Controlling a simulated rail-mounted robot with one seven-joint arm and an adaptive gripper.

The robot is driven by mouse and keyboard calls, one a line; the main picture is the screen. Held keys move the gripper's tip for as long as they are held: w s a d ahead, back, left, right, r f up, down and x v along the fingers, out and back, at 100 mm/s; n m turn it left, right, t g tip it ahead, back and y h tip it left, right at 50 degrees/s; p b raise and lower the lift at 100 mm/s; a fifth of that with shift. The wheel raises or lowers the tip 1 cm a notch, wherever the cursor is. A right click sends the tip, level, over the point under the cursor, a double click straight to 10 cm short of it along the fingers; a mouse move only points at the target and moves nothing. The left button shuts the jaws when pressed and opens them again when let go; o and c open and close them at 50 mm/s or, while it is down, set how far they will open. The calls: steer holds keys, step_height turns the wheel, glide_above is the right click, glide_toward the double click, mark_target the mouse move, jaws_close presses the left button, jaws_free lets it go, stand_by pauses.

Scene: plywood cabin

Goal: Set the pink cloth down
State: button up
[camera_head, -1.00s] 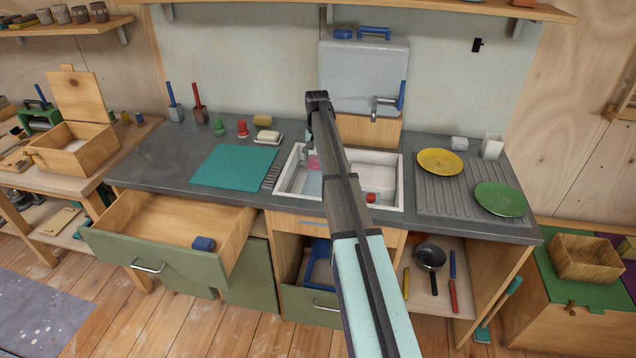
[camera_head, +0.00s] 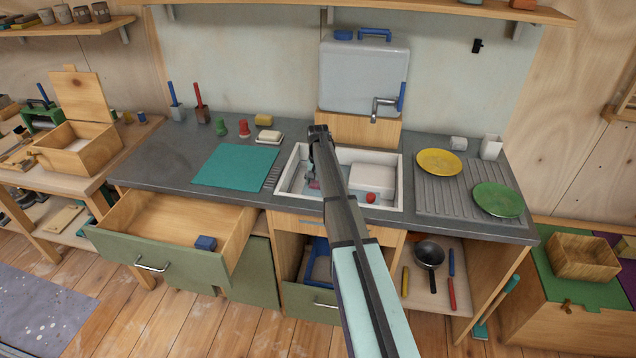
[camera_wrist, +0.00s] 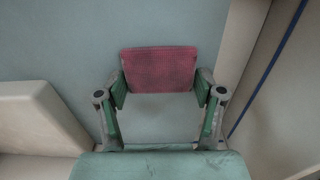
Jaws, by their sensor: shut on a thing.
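The pink cloth (camera_wrist: 160,68) shows in the wrist view as a dark pink ribbed piece spanning the gap between my fingertips. My gripper (camera_wrist: 160,88) is shut on it, with a green-padded finger at each side. In the head view, my gripper (camera_head: 312,180) is low inside the left part of the white sink (camera_head: 297,163), partly hidden behind my arm. Only a small bit of pink shows there. I cannot tell whether the cloth touches the sink's blue-grey bottom.
A white block-like thing (camera_head: 374,178) and a red round thing (camera_head: 371,197) are in the sink's right part. A teal mat (camera_head: 235,166) lies left of the sink. The tap (camera_head: 383,104) is behind it. Yellow (camera_head: 439,162) and green plates (camera_head: 498,199) lie on the right.

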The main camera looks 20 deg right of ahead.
steer(key=shift+f, duration=0.1)
steer(key=o, duration=1.1)
steer(key=shift+c, duration=0.2)
step_height(320, 180, up, 12)
steer(key=b, duration=0.3)
steer(key=shift+r, duration=0.2)
